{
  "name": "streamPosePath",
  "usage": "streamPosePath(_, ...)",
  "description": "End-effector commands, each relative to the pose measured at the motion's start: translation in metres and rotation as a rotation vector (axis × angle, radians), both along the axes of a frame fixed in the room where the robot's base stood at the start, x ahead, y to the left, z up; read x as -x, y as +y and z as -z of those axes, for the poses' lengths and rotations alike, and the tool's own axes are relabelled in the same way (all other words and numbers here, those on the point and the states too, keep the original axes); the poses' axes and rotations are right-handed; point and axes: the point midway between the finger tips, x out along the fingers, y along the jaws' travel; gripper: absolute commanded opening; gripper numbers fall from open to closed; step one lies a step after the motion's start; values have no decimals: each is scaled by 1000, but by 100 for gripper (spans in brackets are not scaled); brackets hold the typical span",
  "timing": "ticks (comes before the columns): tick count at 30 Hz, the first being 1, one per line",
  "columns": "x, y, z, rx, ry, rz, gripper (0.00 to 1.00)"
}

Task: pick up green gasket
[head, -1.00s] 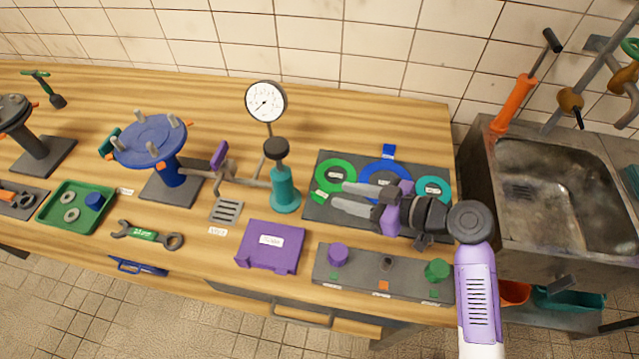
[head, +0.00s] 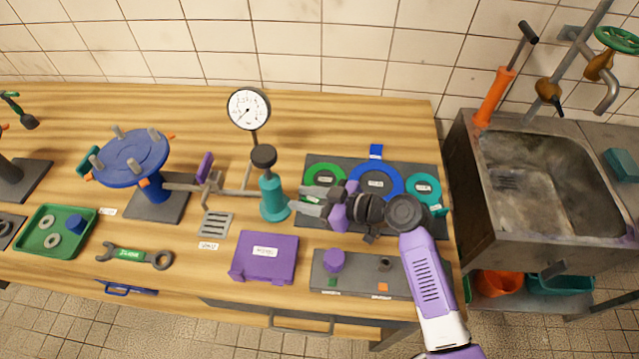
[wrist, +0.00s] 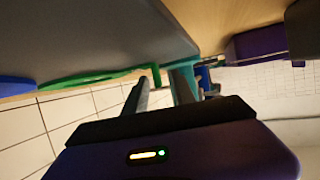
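The green gasket (head: 323,167) is a flat ring with a white label, lying at the left end of a dark grey mat (head: 390,222). My gripper (head: 299,200) is at the gasket's near left side, over the mat's left edge. Its two fingers are apart with nothing held between them. In the wrist view the gasket (wrist: 90,78) shows edge-on, with a small upright green tab (wrist: 156,75) close to the fingertips (wrist: 162,77). I cannot tell whether the fingers touch the tab. In the head view the gripper covers the tab area.
A blue gasket (head: 375,166) and a teal gasket (head: 424,176) lie right of the green one. A teal pump with gauge (head: 272,198) stands just left of my fingertips. A purple box (head: 265,256) and a grey block (head: 350,280) lie nearer the front edge. A sink (head: 545,180) is right.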

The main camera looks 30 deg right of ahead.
Motion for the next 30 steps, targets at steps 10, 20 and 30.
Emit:
streamPosePath(10,-2,1,1,1,-1,0,18)
streamPosePath(20,-2,1,1,0,0,0,0)
streamPosePath(30,-3,1,-6,1,-2,0,0)
